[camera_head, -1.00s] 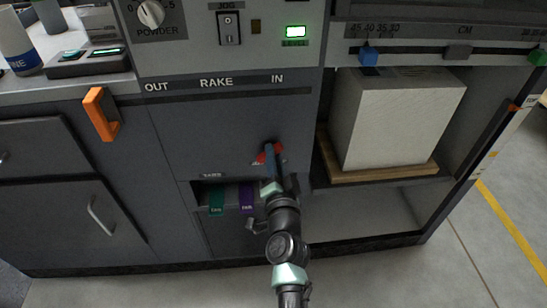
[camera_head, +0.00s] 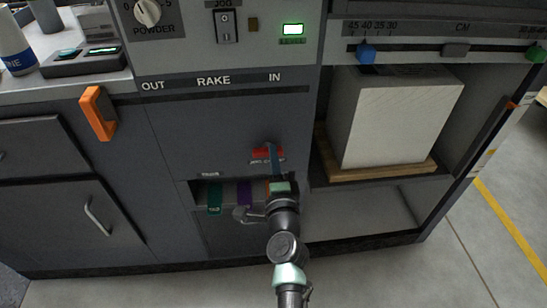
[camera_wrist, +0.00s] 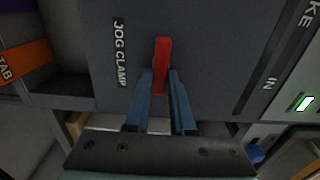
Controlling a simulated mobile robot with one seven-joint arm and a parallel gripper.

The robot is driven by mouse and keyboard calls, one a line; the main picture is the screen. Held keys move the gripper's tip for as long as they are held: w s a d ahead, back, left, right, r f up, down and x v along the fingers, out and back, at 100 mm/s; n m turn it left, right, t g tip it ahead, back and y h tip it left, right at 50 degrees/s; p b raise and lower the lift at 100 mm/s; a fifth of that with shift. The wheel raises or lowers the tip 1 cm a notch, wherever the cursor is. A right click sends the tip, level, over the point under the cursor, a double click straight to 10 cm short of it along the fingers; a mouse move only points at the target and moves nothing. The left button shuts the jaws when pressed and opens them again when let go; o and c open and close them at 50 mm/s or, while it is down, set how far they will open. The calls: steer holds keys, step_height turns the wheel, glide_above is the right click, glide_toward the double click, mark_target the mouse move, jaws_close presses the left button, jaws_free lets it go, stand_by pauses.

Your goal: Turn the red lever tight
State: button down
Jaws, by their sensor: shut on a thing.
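The red lever (camera_head: 262,153) is on the dark front panel of the machine, just above a small white label. In the head view it lies nearly level, partly hidden by my gripper's blue fingers. The wrist view shows the red lever (camera_wrist: 162,55) upright in the picture, beside the words JOG CLAMP. My gripper (camera_head: 273,152) is shut on the lever. In the wrist view the two blue fingers of my gripper (camera_wrist: 161,80) lie on either side of its lower part.
An orange handle (camera_head: 99,112) sticks out to the left. Below the lever is an open slot with a teal tab (camera_head: 215,197) and a purple tab (camera_head: 244,194). To the right, a pale paper stack (camera_head: 395,120) stands on a wooden board (camera_head: 385,172). A green lamp (camera_head: 292,29) glows above.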

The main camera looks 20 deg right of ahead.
steer(key=shift+f, duration=0.1)
stand_by(0.4)
steer(key=c, duration=0.8)
jaws_free()
steer(key=shift+o, duration=0.2)
steer(key=shift+s, duration=0.1)
steer(key=p+v, duration=0.2)
steer(key=v, duration=1)
steer(key=shift+s, duration=0.4)
steer(key=shift+a, duration=0.15)
